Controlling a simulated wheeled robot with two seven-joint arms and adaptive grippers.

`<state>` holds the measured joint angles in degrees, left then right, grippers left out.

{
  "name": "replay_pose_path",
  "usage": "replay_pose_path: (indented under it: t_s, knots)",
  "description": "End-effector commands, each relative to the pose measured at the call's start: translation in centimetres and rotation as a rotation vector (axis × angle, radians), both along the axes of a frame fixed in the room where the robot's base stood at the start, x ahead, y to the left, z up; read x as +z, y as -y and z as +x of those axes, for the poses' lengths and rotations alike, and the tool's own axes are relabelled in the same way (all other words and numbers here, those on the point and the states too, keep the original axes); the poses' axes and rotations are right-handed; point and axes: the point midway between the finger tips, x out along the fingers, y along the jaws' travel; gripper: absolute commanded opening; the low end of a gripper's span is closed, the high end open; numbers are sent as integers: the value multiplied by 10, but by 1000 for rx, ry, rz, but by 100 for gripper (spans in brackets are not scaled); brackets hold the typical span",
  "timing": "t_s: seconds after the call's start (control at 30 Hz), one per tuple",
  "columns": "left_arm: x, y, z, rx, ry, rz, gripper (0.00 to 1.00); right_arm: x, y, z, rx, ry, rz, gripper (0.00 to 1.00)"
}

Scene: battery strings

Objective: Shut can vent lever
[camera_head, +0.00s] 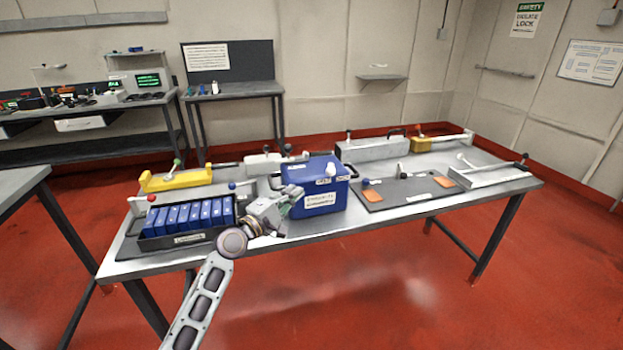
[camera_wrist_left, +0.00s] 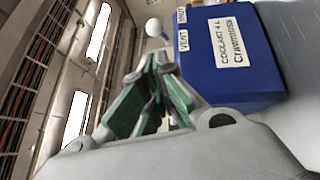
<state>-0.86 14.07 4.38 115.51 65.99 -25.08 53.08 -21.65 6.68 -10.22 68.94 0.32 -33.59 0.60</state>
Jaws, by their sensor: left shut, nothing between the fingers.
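The blue coolant can (camera_head: 318,190) stands on the grey bench, left of the dark mat. It also shows in the left wrist view (camera_wrist_left: 262,85), turned on its side, with a "VENT" label on its edge. A white rounded knob (camera_wrist_left: 153,27), apparently the vent lever's end, shows just past the can's edge in the left wrist view. A white piece on the can's top (camera_head: 330,169) shows in the head view; I cannot tell whether it is the same part. My left gripper (camera_head: 294,202) is shut and empty beside the can's left side. My right gripper is out of view.
A black tray of blue battery cells (camera_head: 185,239) sits left of the can, near my left arm. A yellow lever fixture (camera_head: 178,178) stands behind it. A dark mat (camera_head: 400,202) with orange pads lies right of the can. Grey lever fixtures stand at the back and right.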

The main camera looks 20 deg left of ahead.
Motion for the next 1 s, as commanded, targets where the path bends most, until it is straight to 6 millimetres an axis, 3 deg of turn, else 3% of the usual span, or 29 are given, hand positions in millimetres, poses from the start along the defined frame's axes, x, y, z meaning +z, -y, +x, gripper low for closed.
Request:
replay_pose_path:
  t_s: [0.37, 1.0]
  knots:
    - [2, 5, 12, 1, 0, 1, 0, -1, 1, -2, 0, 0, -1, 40]
    - [9, 25, 62, -1, 1, 1, 0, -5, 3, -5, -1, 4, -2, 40]
